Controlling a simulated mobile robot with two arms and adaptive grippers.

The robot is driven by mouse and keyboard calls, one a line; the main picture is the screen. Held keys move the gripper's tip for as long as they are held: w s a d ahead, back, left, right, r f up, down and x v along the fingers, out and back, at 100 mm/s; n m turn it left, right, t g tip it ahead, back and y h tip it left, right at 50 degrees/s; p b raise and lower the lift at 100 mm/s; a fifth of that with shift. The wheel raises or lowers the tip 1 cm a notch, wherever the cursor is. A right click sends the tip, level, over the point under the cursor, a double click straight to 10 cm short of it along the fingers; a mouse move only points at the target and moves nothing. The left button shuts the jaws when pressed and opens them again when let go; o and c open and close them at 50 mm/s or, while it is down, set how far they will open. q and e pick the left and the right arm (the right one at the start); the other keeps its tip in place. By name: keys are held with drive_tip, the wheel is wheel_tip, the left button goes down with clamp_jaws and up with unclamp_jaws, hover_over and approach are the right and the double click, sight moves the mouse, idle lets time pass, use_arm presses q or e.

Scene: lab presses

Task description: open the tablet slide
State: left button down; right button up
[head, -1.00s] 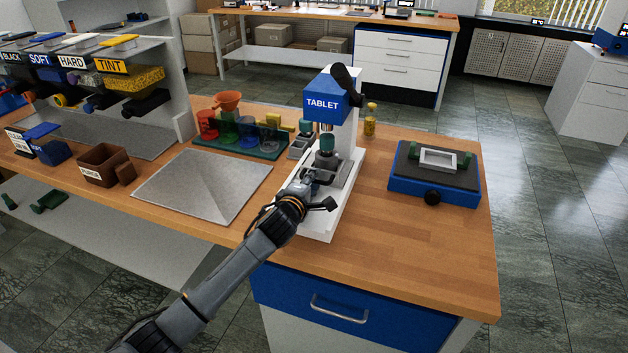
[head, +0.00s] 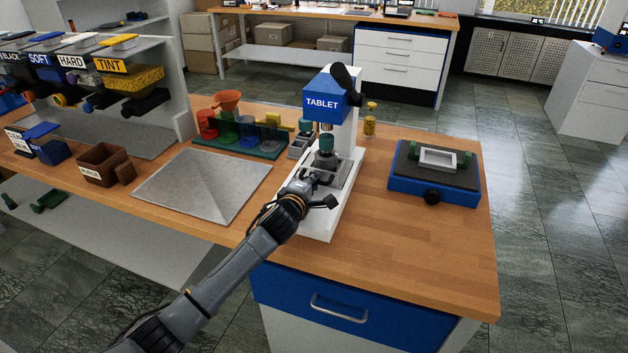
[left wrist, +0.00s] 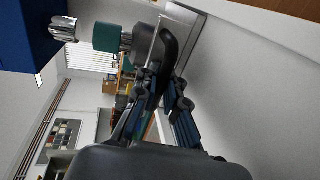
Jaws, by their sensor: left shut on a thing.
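The tablet press (head: 322,103) stands on the wooden bench, with a blue head marked TABLET, a white column and a white base. Its slide (head: 343,174) is a grey plate low on the base, carrying a dark round die (head: 326,160) under the head. My left gripper (head: 312,181) reaches the front of the slide. In the left wrist view, its fingers (left wrist: 165,82) are closed around a black handle (left wrist: 170,44) on the slide. The green-banded part (left wrist: 107,37) and metal punch (left wrist: 63,28) show beside it. My right gripper is out of view.
A rack of coloured cups (head: 240,139) and a grey mat (head: 203,185) lie left of the press. A brown PURGE bin (head: 103,164) is farther left. A blue device (head: 435,186) stands to the right. A small yellow bottle (head: 370,121) stands behind.

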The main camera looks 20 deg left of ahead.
use_arm(q)
drive_tip(key=f+p+v, duration=0.1)
drive_tip(key=v, duration=0.3)
drive_tip(key=f+p+v, duration=0.1)
drive_tip(key=p+v, duration=0.1)
drive_tip(key=v, duration=0.3)
drive_tip(key=p+v, duration=0.2)
drive_tip(key=v, duration=0.2)
drive_tip(key=shift+s+f, duration=0.35)
drive_tip(key=shift+s, duration=0.3)
drive_tip(key=c, duration=1.4)
unclamp_jaws()
drive_tip(key=shift+w, duration=0.1)
drive_tip(key=shift+c, duration=0.2)
drive_tip(key=v, duration=1.2)
